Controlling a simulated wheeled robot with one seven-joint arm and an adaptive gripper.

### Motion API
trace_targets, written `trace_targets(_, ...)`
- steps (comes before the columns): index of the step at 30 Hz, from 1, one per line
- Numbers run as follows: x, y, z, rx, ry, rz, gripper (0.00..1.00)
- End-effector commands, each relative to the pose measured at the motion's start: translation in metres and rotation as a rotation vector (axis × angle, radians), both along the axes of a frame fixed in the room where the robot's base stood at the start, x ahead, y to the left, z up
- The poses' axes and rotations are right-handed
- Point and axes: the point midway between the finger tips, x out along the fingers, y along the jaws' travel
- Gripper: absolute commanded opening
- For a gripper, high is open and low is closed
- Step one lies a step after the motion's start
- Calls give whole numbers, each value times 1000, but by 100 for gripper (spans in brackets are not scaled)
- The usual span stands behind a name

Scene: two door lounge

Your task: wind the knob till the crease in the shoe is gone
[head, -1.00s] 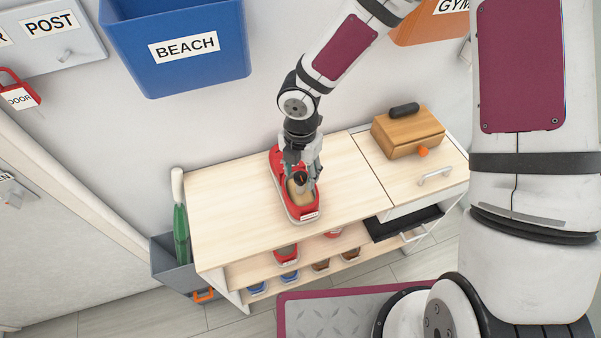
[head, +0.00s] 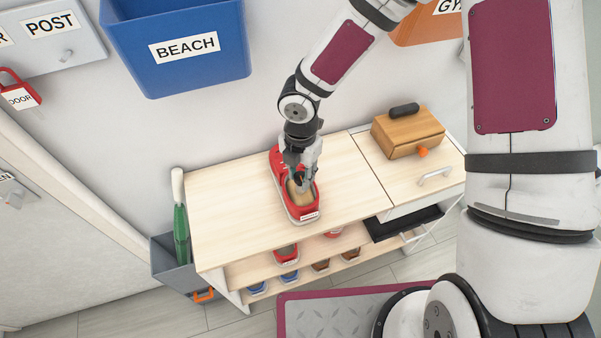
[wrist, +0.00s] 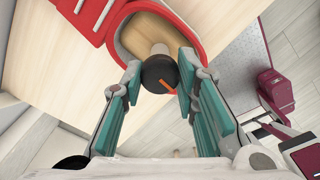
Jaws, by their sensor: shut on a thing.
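The red shoe (head: 275,163) lies on the pale bench top, and it also shows in the wrist view (wrist: 74,12). A tan wooden insert (wrist: 158,27) fills its opening. A dark round knob (wrist: 158,74) with an orange mark stands on a short post from the insert. My gripper (head: 300,184) is over the shoe's opening. In the wrist view its teal-padded fingers (wrist: 156,84) are on both sides of the knob, shut on it. I cannot make out a crease in the shoe from these views.
A wooden box (head: 408,134) with a dark handle and orange knob stands on the bench's right part. Shelves below hold several shoes (head: 287,253). A blue BEACH bin (head: 180,75) hangs on the wall behind. The bench top (head: 225,200) left of the shoe is clear.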

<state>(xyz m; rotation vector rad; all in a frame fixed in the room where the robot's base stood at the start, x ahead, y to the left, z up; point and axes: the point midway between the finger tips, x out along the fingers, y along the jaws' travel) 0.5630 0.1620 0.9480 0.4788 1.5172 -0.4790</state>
Motion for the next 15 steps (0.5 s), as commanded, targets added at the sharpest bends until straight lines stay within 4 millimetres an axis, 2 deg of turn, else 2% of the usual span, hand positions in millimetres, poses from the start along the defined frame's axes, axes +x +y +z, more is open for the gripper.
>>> trace_targets(8, 0, 0, 0, -2, -1, -167, 0)
trace_targets(15, 0, 0, 0, -1, -2, -389, 0)
